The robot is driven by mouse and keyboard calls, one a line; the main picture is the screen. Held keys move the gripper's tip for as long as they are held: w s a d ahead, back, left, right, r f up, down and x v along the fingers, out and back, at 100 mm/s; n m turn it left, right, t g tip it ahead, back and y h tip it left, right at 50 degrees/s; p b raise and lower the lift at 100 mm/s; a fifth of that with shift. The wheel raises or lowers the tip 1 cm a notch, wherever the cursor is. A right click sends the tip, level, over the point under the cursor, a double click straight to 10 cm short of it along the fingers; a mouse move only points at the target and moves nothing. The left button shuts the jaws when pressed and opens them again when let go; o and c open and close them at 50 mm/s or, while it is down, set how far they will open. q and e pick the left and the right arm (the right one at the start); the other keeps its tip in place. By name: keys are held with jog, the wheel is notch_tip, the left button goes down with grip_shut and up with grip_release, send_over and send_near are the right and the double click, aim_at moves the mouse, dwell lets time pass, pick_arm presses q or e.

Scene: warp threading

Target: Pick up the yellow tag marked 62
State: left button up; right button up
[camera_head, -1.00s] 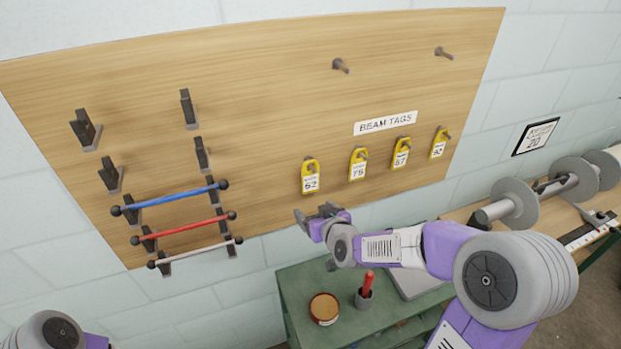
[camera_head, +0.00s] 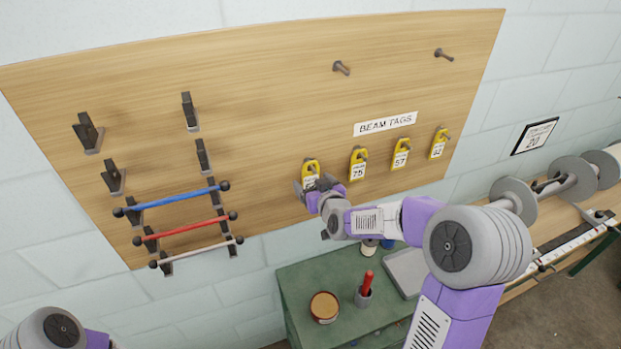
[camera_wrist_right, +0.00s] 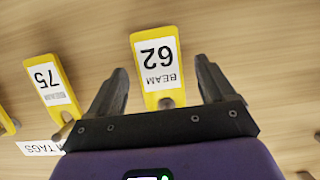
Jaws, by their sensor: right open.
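The yellow tag marked 62 (camera_head: 311,165) hangs on its peg on the wooden board, its lower part partly hidden by my right gripper (camera_head: 317,187). In the right wrist view the tag (camera_wrist_right: 158,42) appears upside down, with its white label reading BEAM 62. There my right gripper (camera_wrist_right: 162,72) is open, with one dark finger on each side of the tag and visible gaps between. The fingers are not closed on it. My left gripper is out of view; only part of my left arm shows at the bottom left.
The tag marked 75 (camera_head: 358,165) hangs just right of tag 62, with tag 57 (camera_head: 400,153) and another tag (camera_head: 439,144) further right. Blue, red and white rods rest on holders at left. A green cabinet (camera_head: 300,275) stands below with a red-handled item.

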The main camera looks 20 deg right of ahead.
jog(key=c, duration=1.1)
jog(key=shift+r, duration=0.15)
jog(key=shift+r, duration=0.3)
jog(key=s+b, duration=0.2)
jog(key=s, duration=0.4)
jog(key=s+b, duration=0.3)
jog(key=s, duration=0.3)
jog(key=s+a+b, duration=0.1)
jog(key=s+b, duration=0.2)
jog(key=s, duration=0.3)
jog(key=shift+r, duration=0.3)
